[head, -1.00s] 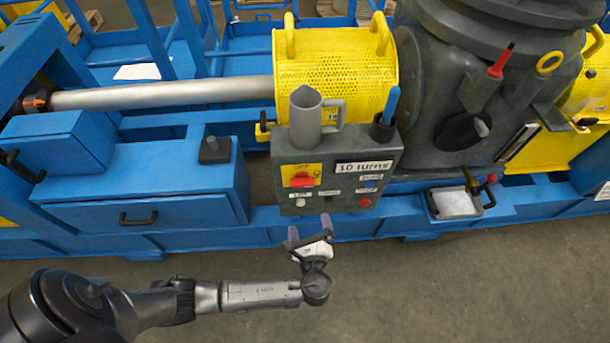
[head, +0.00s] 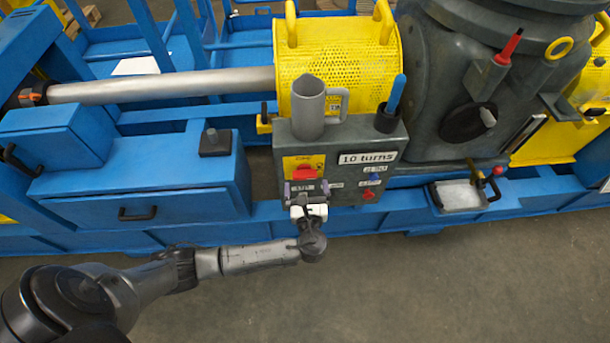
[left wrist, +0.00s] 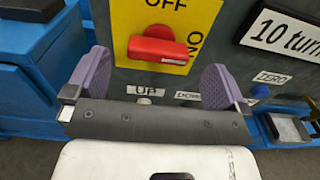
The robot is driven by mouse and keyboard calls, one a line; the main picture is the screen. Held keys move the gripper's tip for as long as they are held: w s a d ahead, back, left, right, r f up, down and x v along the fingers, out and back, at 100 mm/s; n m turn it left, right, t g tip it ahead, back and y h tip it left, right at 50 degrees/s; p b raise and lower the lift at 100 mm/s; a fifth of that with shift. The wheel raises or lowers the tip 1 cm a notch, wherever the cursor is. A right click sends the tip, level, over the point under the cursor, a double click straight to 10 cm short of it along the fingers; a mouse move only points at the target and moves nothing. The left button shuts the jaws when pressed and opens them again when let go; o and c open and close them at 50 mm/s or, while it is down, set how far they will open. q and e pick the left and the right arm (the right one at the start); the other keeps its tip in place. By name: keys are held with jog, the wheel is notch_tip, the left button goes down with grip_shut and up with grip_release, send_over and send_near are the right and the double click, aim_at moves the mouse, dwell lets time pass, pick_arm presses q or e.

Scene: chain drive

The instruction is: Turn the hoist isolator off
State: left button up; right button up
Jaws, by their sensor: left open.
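The hoist isolator is a red rotary handle (head: 304,172) on a yellow plate (head: 289,163) at the upper left of the grey control box. In the left wrist view the red handle (left wrist: 157,50) lies roughly level, and the yellow plate (left wrist: 190,18) reads OFF above it and ON, partly turned, at its right. My left gripper (head: 306,190) is open and empty, just in front of and below the handle. Its purple fingertips (left wrist: 156,85) stand to either side of and below the handle, apart from it. My right gripper is not in view.
The control box (head: 345,190) also bears a "10 turns" label (head: 367,157), a blue button (head: 375,177) and a red button (head: 368,195). A grey jug (head: 308,105) stands on top. Open floor (head: 400,290) lies in front.

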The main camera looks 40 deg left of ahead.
aim_at(305, 174)
pick_arm(q)
jog(key=shift+b+x, duration=0.55)
jog(key=shift+x, duration=2.05)
jog(key=c, duration=0.9)
